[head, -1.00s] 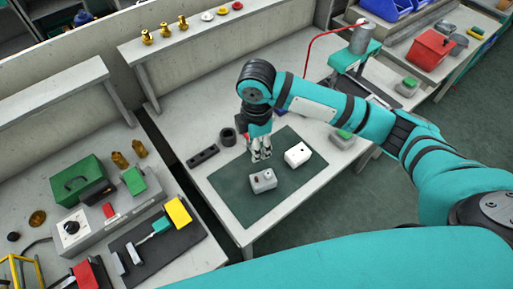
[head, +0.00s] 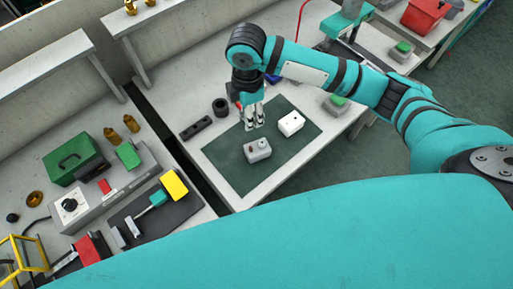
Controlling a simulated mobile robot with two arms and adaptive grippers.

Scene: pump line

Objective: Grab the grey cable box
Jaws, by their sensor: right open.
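The grey cable box (head: 257,151) sits on the dark green mat (head: 228,160) on the middle bench, with small round features on its top. A white box (head: 291,123) lies on the same mat, to its right and a little farther back. My right gripper (head: 254,125) points down over the mat, just behind the grey box and left of the white box. Its fingers are apart with nothing between them. It looks clear of both boxes, though its exact height is hard to tell. My left gripper is out of the picture.
A black slotted bar (head: 196,128) and a dark ring (head: 220,107) lie left of the mat. The left bench holds a green case (head: 75,158), a grey control box (head: 72,205) and a yellow-handled tool (head: 174,185). A dark gap separates the benches. The mat's front is clear.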

